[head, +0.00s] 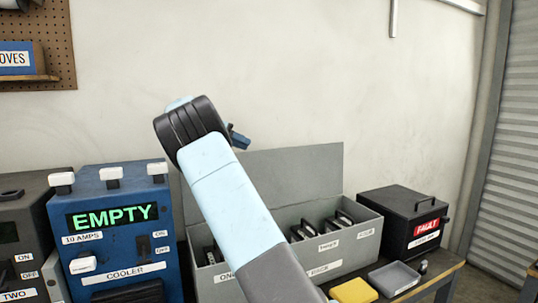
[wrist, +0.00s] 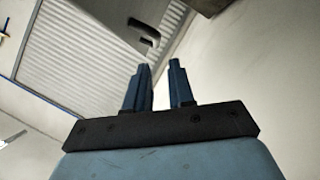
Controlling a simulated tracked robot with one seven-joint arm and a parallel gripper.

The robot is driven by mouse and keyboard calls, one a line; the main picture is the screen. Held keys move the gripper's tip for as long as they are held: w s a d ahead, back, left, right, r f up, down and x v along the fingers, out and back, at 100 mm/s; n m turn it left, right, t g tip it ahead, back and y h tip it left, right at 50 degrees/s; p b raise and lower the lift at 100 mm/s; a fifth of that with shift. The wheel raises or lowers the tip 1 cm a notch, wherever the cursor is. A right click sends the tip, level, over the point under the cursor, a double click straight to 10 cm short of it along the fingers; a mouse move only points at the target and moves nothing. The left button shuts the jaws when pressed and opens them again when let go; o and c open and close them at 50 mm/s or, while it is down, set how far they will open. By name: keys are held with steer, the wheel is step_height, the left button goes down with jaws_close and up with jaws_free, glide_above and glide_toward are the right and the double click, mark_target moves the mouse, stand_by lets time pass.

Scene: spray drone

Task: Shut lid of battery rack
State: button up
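The battery rack (head: 345,262) is a long grey open box on the bench in the head view. Its plain grey lid (head: 295,170) stands up at the back, so the rack is open. Dark batteries with handles (head: 343,220) sit inside, and labels such as THREE and FOUR show on the front. My arm crosses in front and hides the rack's left-middle part. My gripper (head: 238,137) shows only as a small blue piece above the lid's height. In the wrist view my gripper's two blue fingers (wrist: 158,72) stand apart with an empty gap between them.
A blue cooler box (head: 112,225) reading EMPTY stands left. A black FAULT box (head: 403,217) stands right. A yellow block (head: 353,291) and grey tray (head: 394,278) lie in front. A grey panel with a dark handle (wrist: 145,42) shows beyond my fingers; I cannot tell what it is.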

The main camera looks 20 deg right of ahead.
mark_target(266, 153)
steer(key=shift+m+g+h, duration=0.5)
steer(key=shift+h, duration=0.3)
steer(key=x, duration=0.5)
steer(key=f+x, duration=0.1)
steer(key=x, duration=0.4)
steer(key=shift+a+f, duration=0.2)
steer(key=shift+c, duration=0.3)
jaws_close()
